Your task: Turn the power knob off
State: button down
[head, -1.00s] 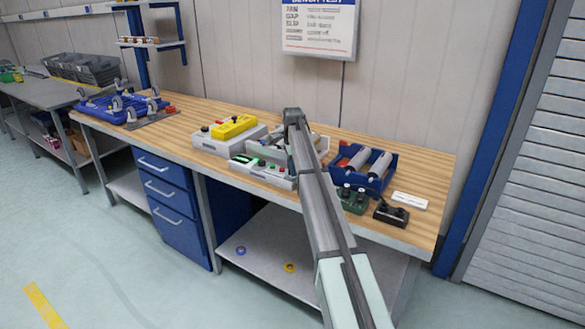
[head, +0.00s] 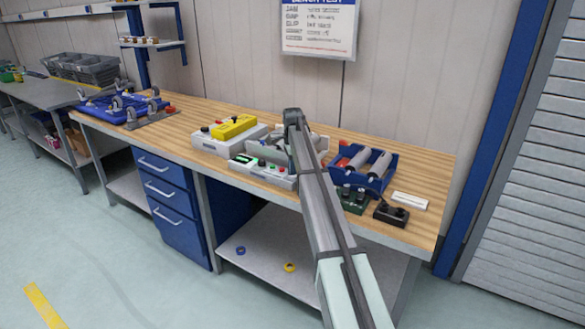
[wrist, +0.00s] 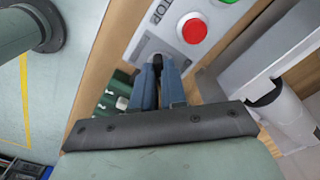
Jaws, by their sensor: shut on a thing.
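The control box (head: 258,171) is pale grey and sits near the front edge of the wooden bench. In the wrist view its panel (wrist: 178,12) shows a red button (wrist: 193,30) and part of a green button (wrist: 228,1). My gripper (wrist: 157,62) has blue fingers and is down at the panel, beside the red button. It is shut on a small dark part between the fingertips, which looks like the power knob. The fingers hide most of the knob, so its pointer cannot be read. In the head view my arm hides the gripper and the box's right end.
A blue bin with rollers (head: 345,178) stands right of my arm. A black box (head: 391,214) and a dark green box (head: 353,203) lie near the front edge. A grey box with a yellow unit (head: 232,127) stands behind left.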

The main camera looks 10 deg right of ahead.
jog(key=n, duration=0.4)
jog(key=shift+n, duration=0.4)
jog(key=n, duration=0.4)
jog(key=shift+n, duration=0.3)
jog(key=n, duration=0.4)
jog(key=shift+n, duration=2.3)
jog(key=c, duration=1.2)
grip_release()
